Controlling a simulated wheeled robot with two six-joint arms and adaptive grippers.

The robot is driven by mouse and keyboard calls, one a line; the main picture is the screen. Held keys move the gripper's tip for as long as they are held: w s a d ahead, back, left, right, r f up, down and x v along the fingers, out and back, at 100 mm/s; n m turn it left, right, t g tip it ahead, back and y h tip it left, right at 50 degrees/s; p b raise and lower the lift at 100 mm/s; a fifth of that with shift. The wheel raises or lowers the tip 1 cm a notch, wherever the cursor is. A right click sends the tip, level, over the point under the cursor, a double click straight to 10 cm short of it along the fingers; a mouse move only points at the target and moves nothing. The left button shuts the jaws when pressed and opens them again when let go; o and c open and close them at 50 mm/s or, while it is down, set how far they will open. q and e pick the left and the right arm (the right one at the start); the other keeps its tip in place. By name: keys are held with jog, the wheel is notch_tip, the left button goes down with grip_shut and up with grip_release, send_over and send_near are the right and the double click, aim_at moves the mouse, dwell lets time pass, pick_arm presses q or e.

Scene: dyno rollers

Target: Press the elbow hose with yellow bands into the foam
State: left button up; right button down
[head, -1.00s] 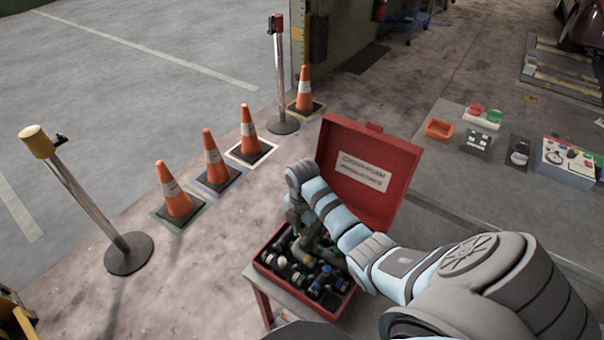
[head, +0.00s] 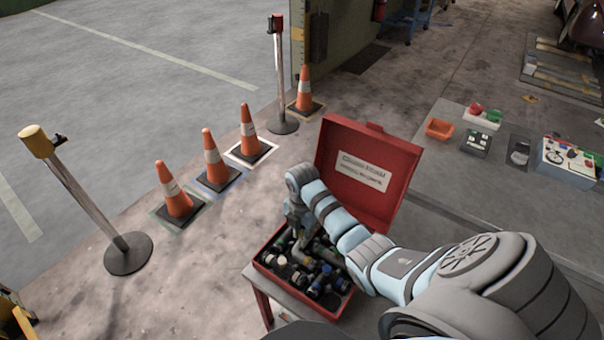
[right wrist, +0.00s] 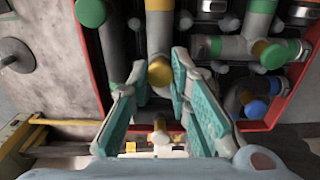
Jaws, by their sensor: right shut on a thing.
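My right gripper (head: 297,233) points down into the open red case (head: 262,268). In the right wrist view its two teal-padded fingers (right wrist: 158,88) are shut on a grey hose with yellow bands (right wrist: 159,42). One yellow-banded end faces the camera between the fingertips, and the grey length runs toward the top of that view. The hose lies low among the other pieces in the case. Whether it is fully seated in the foam cannot be told, as the fingers and arm hide part of it. My left gripper is not in view.
The raised red lid (head: 385,160) stands behind my arm. Traffic cones (head: 213,162) stand on the floor to the left.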

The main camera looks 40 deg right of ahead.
jog(key=shift+f, duration=0.25)
jog(key=c, duration=1.4)
grip_release()
jog(key=shift+r, duration=0.1)
